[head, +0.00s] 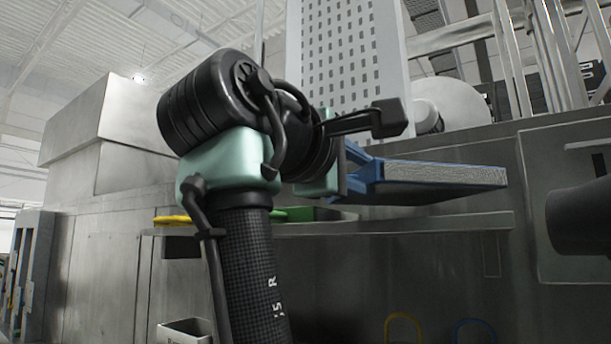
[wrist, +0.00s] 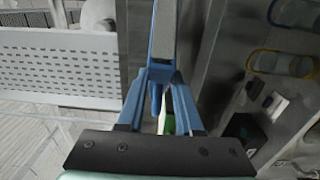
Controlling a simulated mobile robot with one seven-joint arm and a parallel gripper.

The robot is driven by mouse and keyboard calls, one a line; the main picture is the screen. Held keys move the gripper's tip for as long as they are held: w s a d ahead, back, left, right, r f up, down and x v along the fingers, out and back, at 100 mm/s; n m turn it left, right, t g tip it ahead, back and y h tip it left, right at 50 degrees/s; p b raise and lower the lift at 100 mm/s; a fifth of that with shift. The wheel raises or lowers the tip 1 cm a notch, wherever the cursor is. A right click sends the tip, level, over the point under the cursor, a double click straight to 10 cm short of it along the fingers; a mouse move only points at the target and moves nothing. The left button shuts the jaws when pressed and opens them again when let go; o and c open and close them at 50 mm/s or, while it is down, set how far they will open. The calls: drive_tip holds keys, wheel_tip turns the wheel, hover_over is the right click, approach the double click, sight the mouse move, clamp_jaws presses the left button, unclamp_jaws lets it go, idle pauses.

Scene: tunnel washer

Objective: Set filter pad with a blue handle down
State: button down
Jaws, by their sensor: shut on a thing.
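The filter pad (head: 445,173) is a flat grey slab with a blue underside, held out to the right of my gripper (head: 365,172) in the head view. In the wrist view the pad (wrist: 164,30) extends away from the blue fingers of my gripper (wrist: 158,85), seen edge on. The fingers are shut on its blue handle (wrist: 157,98), which is partly hidden between them. In the head view the pad appears above a metal ledge, with a visible gap below it.
The metal ledge (head: 420,226) runs along the machine front, with a green item (head: 297,214) and a yellow item (head: 172,219) on it. A perforated panel (head: 350,55) stands behind. Yellow (head: 403,320) and blue (head: 474,324) loops show below. A dark cylinder (head: 580,218) is at right.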

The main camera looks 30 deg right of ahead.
drive_tip(key=shift+a, duration=0.1)
drive_tip(key=shift+f+b, duration=0.45)
drive_tip(key=c, duration=1)
unclamp_jaws()
drive_tip(key=shift+f, duration=0.15)
drive_tip(key=o, duration=0.4)
drive_tip(key=shift+r, duration=0.2)
